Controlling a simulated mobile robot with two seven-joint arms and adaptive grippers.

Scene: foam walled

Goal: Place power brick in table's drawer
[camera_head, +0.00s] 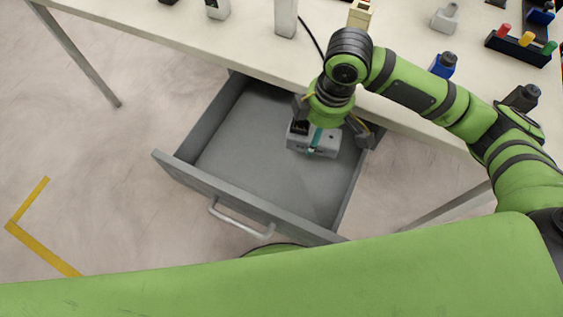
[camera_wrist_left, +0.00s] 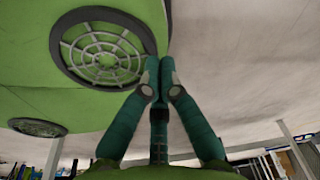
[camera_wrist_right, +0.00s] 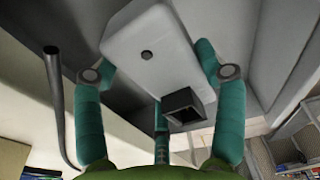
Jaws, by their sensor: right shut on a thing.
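The power brick (camera_head: 325,142) is a pale grey block with a dark socket, inside the open grey drawer (camera_head: 225,150) near its back right corner. My right gripper (camera_head: 332,125) reaches down over the drawer and is shut on the brick. In the right wrist view the brick (camera_wrist_right: 150,45) sits between the two teal fingers. Whether the brick touches the drawer floor I cannot tell. My left gripper (camera_wrist_left: 159,70) shows only in the left wrist view. Its fingertips are together with nothing between them, close to a green part of my own body.
The drawer is pulled out under the table (camera_head: 240,40), and its left and front floor is bare. Its handle (camera_head: 240,222) faces me. On the table are a blue-and-black item (camera_head: 443,65), a rack of coloured pegs (camera_head: 525,42) and a grey holder (camera_head: 445,18).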

